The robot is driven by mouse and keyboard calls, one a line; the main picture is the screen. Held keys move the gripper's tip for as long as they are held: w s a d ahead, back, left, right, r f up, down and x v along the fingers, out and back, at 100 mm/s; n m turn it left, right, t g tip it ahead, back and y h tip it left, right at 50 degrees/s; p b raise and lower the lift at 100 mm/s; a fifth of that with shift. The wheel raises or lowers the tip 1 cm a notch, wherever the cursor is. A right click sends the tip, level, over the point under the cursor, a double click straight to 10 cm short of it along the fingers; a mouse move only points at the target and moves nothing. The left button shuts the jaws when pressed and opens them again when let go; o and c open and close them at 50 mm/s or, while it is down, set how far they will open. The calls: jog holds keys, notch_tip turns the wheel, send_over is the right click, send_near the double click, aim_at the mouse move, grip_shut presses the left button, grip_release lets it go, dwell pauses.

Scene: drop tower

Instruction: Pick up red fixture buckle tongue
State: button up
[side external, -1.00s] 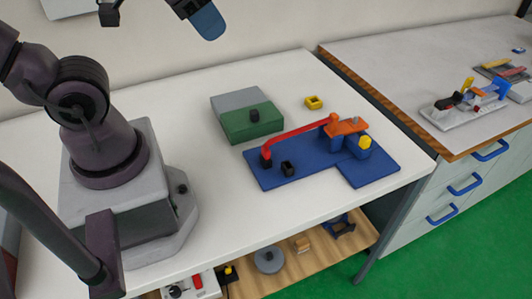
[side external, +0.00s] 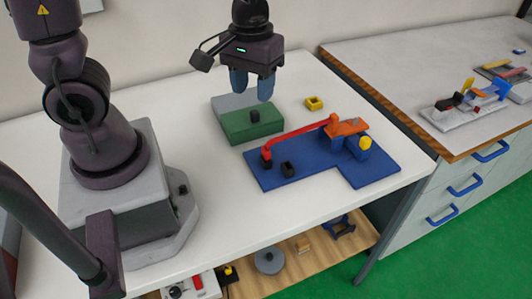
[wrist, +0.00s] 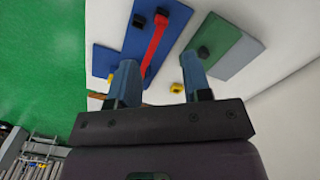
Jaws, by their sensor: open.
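A separate black socket (side external: 287,169) stands beside that end. My gripper (side external: 252,90) is open and empty, pointing down in the air, and in the side view appears above the grey and green block. It also shows in the wrist view (wrist: 159,66), its fingers wide apart.
A green block (side external: 251,127) with a black knob (side external: 255,116) lies behind the blue board. A yellow square ring (side external: 314,103) and a yellow-topped blue post (side external: 364,143) are near the orange block. The table front is clear.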

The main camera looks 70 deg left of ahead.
aim_at(266, 149)
jog(key=w+f+n, duration=0.1)
jog(key=f+n, duration=0.2)
jog(key=f, duration=0.3)
jog(key=w+a+f+n, duration=0.1)
jog(key=f+n, duration=0.3)
jog(key=f, duration=0.2)
jog(key=w+f+n, duration=0.1)
jog(key=f+n, duration=0.3)
jog(key=f, duration=0.2)
jog(key=shift+w+a+f, duration=0.1)
jog(key=shift+a+f, duration=0.05)
jog(key=shift+f, duration=0.15)
jog(key=shift+c, duration=0.3)
jog(key=c, duration=0.8)
